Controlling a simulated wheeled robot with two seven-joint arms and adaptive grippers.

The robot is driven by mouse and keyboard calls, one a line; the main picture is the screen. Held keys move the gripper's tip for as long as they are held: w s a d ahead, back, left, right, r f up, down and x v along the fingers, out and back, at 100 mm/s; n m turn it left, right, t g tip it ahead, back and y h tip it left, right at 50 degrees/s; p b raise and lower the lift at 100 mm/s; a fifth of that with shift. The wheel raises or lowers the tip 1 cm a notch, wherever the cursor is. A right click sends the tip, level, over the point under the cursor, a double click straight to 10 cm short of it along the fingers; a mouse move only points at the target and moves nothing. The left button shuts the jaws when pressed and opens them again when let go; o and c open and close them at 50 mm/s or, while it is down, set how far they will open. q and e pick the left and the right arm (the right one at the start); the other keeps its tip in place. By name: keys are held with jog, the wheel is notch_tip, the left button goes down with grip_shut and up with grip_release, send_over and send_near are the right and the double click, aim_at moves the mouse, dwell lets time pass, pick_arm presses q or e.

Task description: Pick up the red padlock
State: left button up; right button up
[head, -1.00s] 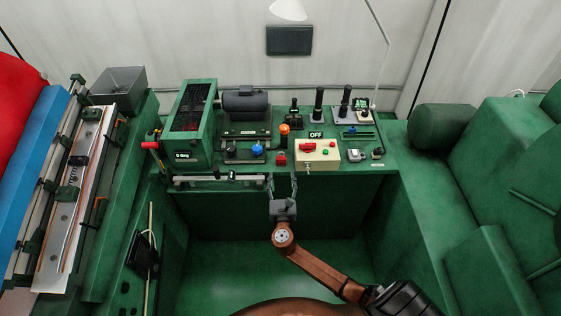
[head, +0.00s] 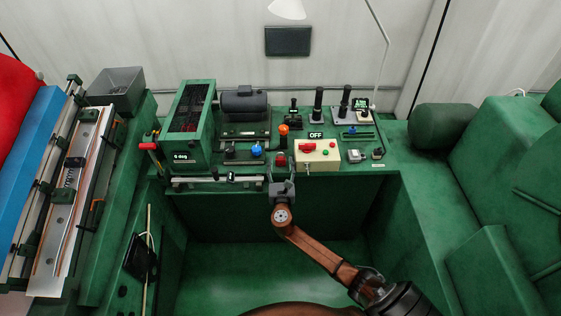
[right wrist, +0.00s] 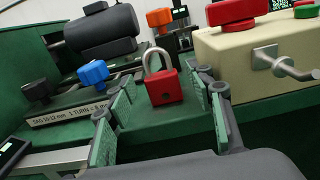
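The red padlock (head: 281,160) stands near the front edge of the green console, left of the cream switch box. In the right wrist view the padlock (right wrist: 164,88) is upright with its grey shackle on top. My right gripper (head: 281,172) is open and just in front of the padlock. In the right wrist view its two fingers are spread, one on each side of the padlock as seen, with clear gaps and no contact visible. My left gripper is not in view.
The cream box (head: 317,154) with a red knob is close on the right. A blue knob (head: 256,150) and an orange-topped knob (head: 283,130) are close by. A metal rail (head: 205,181) runs along the front edge at left. The space below the console front is open.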

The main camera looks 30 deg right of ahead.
jog(key=c, duration=1.1)
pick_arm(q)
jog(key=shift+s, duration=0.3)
pick_arm(e)
jog(key=shift+c, duration=0.3)
jog(key=shift+r, duration=0.1)
jog(key=shift+r, duration=0.25)
jog(key=r+p, duration=0.1)
jog(key=r, duration=0.1)
jog(key=r+p, duration=0.1)
jog(key=shift+s+a+r, duration=0.2)
jog(key=shift+s+r, duration=0.15)
jog(key=shift+s, duration=0.05)
pick_arm(q)
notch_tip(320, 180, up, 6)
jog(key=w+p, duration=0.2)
jog(key=p, duration=0.2)
pick_arm(e)
jog(key=s+a+r, duration=0.5)
jog(key=s+r, duration=0.3)
jog(key=s, duration=0.4)
jog(key=shift+r, duration=0.3)
